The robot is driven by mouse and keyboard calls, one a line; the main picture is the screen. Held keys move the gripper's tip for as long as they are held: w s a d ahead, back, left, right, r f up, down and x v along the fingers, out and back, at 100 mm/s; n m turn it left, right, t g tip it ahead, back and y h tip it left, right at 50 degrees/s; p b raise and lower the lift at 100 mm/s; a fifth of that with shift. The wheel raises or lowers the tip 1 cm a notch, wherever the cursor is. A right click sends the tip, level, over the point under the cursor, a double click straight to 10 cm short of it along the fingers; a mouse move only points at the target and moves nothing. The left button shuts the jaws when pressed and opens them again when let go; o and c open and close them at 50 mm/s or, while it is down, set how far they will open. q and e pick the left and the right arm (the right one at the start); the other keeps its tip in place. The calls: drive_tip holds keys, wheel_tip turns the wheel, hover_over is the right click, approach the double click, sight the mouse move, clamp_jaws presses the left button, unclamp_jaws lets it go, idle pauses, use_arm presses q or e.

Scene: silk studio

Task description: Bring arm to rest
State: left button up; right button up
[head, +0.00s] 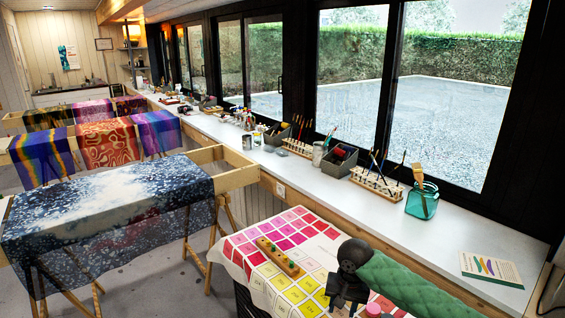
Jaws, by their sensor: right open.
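My right arm comes in from the lower right in a green quilted sleeve. Its dark gripper (344,300) is open and points down over the near table, in front of the colour-chart cloth (236,258). Nothing shows between its fingers, though the tips are close to the lower picture edge. My left gripper is not in view.
A wooden block with pegs (280,257) lies on the cloth left of my right gripper. A pink-capped item (373,309) stands close to its right. The white counter (330,195) behind holds a teal jar (422,201), a brush rack (377,184) and a booklet (491,269).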

drive_tip(key=s+a+f+n+t+y, duration=0.1)
drive_tip(key=s+a+f+n, duration=0.1)
drive_tip(key=s+a+f, duration=0.35)
drive_tip(key=s+a+f+n+t+y, duration=0.1)
drive_tip(key=s+a+f+n+y, duration=0.1)
drive_tip(key=s, duration=0.6)
drive_tip(key=s+d+f+n+t+h, duration=0.1)
drive_tip(key=s+d+f+h, duration=0.1)
drive_tip(key=s+d, duration=0.55)
drive_tip(key=s+d+f+h, duration=0.1)
drive_tip(key=s+d, duration=0.4)
drive_tip(key=s, duration=0.6)
drive_tip(key=s+f+x, duration=0.1)
drive_tip(key=s+x, duration=0.2)
drive_tip(key=x, duration=1.1)
drive_tip(key=s+f+x, duration=0.1)
drive_tip(key=s+x, duration=0.2)
drive_tip(key=x, duration=1)
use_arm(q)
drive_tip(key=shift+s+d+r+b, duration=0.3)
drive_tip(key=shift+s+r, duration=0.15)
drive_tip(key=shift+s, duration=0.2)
use_arm(e)
drive_tip(key=s+f, duration=0.4)
drive_tip(key=f, duration=0.6)
drive_tip(key=s+f+g, duration=0.1)
drive_tip(key=s+f, duration=0.3)
drive_tip(key=f, duration=0.7)
drive_tip(key=shift+a+f+g, duration=0.25)
drive_tip(key=shift+a+g, duration=0.05)
